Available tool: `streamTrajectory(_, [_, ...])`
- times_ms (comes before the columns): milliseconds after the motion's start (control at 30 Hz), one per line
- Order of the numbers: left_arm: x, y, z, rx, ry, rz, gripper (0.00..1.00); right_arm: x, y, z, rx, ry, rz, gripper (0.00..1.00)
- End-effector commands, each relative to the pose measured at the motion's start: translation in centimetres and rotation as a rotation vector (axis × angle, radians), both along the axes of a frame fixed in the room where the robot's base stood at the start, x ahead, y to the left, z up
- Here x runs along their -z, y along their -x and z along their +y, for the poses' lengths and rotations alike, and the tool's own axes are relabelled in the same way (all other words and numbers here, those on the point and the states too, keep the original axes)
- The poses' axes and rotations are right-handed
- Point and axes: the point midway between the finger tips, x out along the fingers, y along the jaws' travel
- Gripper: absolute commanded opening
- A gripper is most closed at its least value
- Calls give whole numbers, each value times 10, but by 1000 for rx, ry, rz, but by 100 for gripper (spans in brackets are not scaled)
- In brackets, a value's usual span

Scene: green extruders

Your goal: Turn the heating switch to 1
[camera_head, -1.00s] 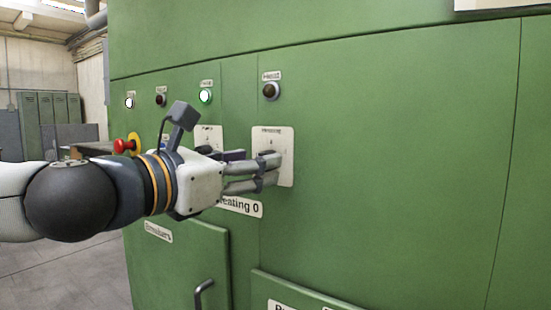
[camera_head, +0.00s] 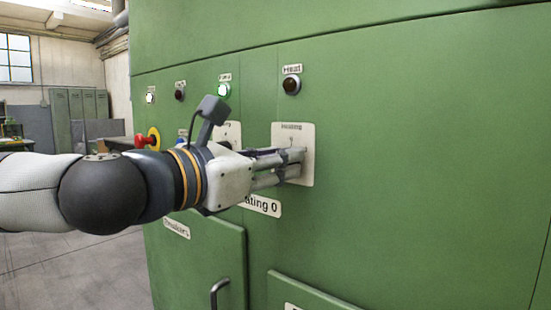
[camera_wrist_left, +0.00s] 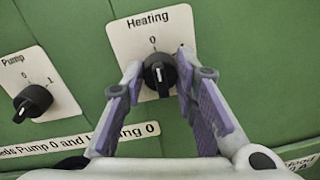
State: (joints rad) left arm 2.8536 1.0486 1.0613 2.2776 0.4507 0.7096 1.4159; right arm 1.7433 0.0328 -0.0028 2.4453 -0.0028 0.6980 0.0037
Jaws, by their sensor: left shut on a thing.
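The heating switch is a black knob (camera_wrist_left: 160,72) on a white plate labelled Heating (camera_wrist_left: 120,40), with a 0 above the knob. In the wrist view its pointer looks roughly upright, near the 0. A mark right of the 0 is partly hidden by a finger. My left gripper (camera_wrist_left: 161,80) has its fingers on both sides of the knob and is shut on it. In the head view my left gripper (camera_head: 298,164) reaches the Heating plate (camera_head: 307,175) from the left and hides the knob. My right gripper is not in view.
The Pump switch (camera_wrist_left: 33,101) is left of the Heating plate. A label reading Heating 0 (camera_head: 262,206) is below. A red emergency button (camera_head: 146,140) is farther left.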

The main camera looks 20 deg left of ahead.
Motion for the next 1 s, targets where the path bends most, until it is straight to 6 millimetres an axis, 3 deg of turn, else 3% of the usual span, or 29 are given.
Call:
streamTrajectory(267, [-5, 2, 0, -1, -136, -52, 0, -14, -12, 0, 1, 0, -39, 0])
streamTrajectory(1000, [-7, 3, -2, -5, -759, -283, 0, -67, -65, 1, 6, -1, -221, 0])
